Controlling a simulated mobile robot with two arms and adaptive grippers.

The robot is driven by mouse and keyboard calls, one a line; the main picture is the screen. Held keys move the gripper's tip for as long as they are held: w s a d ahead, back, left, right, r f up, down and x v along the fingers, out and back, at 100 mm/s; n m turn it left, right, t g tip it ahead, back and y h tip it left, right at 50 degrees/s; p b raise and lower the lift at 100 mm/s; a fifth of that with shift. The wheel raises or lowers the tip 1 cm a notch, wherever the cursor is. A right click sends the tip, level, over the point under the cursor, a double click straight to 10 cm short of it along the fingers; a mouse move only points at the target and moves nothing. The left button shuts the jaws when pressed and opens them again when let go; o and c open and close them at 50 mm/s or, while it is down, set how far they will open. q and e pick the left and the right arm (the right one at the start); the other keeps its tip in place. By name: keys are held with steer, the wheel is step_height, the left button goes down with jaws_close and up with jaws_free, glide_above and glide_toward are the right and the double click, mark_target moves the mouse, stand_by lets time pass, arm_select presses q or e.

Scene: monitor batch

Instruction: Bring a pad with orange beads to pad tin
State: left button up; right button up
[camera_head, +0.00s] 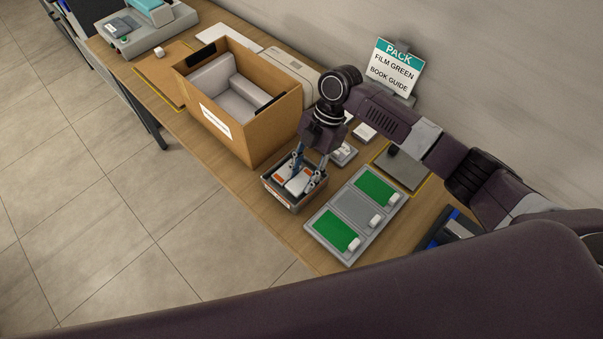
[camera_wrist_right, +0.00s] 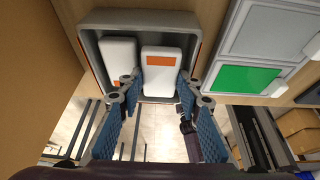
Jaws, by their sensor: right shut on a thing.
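The pad tin (camera_head: 270,187) is a small dark grey open box near the table's front edge, with white pads in it. In the right wrist view, the grey tin (camera_wrist_right: 150,16) holds two white pads side by side. My right gripper (camera_wrist_right: 163,80) is shut on the right-hand pad (camera_wrist_right: 160,64), white with an orange patch, one blue finger on each side. The other pad (camera_wrist_right: 118,58), on the left, shows a small orange mark low down, partly hidden by a finger. In the head view my right gripper (camera_head: 306,172) reaches down into the tin. My left gripper is not in view.
A grey tray (camera_head: 323,239) with two green panels and one grey panel lies right of the tin. A large cardboard box (camera_head: 261,133) stands behind left. A sign (camera_head: 396,68) reads PACK, FILM GREEN, BOOK GUIDE. A yellow-edged grey mat (camera_head: 406,170) lies behind the tray.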

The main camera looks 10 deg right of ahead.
steer(key=o, duration=1.1)
steer(key=shift+s+d+f, duration=0.3)
steer(key=shift+s+d, duration=0.1)
steer(key=shift+d, duration=0.1)
steer(key=shift+o, duration=0.6)
steer(key=shift+s+d+r, duration=0.1)
steer(key=shift+d, duration=0.05)
steer(key=shift+r, duration=0.1)
steer(key=shift+a, duration=0.25)
steer(key=shift+r, duration=0.2)
steer(key=v, duration=1.1)
steer(key=shift+w+r, duration=0.3)
steer(key=shift+r, duration=0.05)
steer(key=shift+d, duration=0.15)
